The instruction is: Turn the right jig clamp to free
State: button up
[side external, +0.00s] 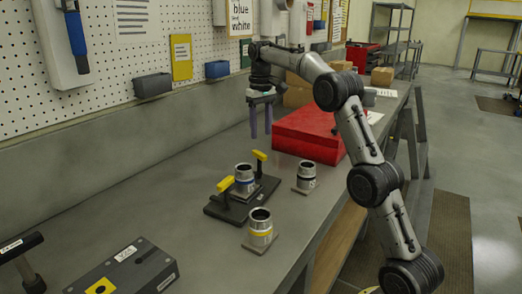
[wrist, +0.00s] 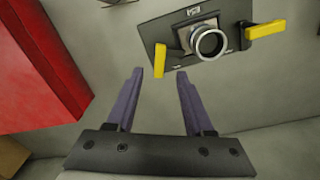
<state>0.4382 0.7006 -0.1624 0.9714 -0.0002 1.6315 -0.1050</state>
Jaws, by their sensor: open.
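A dark jig plate (side external: 213,209) lies on the bench and holds a metal ring-shaped part (side external: 244,172) with a blue band. Two clamps with yellow handles stand on it: one (side external: 260,155) at the far end, one (side external: 226,183) at the near end. In the wrist view the far handle (wrist: 160,61) lies beside the part, and the near handle (wrist: 265,30) points away from it. No marking shows which clamp is the right one. My gripper (side external: 261,135) is open and empty, above the bench beyond the jig. Its fingers (wrist: 160,73) point down, apart from both handles.
A red box (side external: 308,132) stands close to my gripper, on the far side of the jig. A grey block (side external: 125,272) lies nearer the camera.

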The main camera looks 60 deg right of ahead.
aim_at(261, 154)
notch_tip(261, 154, down, 7)
jog(key=shift+f, duration=0.2)
dwell(0.3)
grip_shut()
